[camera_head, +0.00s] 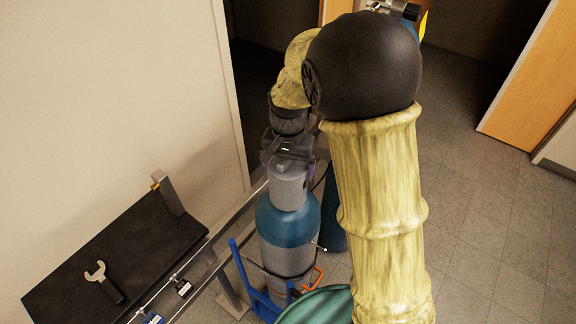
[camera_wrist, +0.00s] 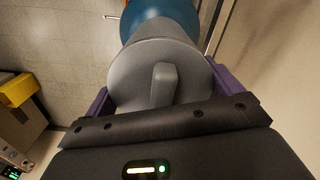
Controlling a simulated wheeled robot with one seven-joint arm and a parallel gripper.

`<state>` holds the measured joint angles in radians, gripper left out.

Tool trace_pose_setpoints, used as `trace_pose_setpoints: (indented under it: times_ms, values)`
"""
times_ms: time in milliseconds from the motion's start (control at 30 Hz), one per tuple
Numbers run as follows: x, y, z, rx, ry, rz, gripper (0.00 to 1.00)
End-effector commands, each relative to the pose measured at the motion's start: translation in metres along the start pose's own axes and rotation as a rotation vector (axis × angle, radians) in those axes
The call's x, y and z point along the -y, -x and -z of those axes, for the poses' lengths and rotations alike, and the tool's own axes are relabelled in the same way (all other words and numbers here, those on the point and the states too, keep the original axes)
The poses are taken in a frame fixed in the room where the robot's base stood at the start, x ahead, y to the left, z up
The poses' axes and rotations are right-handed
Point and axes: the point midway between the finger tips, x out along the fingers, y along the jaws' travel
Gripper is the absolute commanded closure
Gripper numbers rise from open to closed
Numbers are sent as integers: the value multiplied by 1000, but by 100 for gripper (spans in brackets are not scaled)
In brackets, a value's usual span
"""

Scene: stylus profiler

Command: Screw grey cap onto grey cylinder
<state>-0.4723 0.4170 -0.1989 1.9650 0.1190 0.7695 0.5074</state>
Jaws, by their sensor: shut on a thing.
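The grey cap (camera_head: 289,186) is at the top of a gas cylinder with a blue shoulder and grey body (camera_head: 286,256) in the head view. In the wrist view the cap (camera_wrist: 135,75) shows as a grey round top with a raised bar, with the blue shoulder (camera_wrist: 160,12) beyond it. My gripper (camera_head: 289,160) is above the cap, its purple fingers (camera_wrist: 160,88) on either side of it, shut on it. The cap looks upright and in line with the cylinder. The joint between cap and cylinder neck cannot be made out clearly.
The cylinder stands by a blue cart (camera_head: 245,277) with an orange hook (camera_head: 312,279). A black shelf (camera_head: 120,262) with a wrench (camera_head: 103,281) is at the left along the wall. Another teal cylinder (camera_head: 333,215) stands behind. Open floor (camera_head: 490,230) lies to the right.

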Motion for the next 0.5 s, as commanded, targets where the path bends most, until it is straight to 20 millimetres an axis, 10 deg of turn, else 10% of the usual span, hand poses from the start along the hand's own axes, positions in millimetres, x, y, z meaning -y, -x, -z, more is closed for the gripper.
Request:
trace_pose_setpoints:
  times_ms: [500]
  values:
    - [0,2,0,-1,-149,1,56]
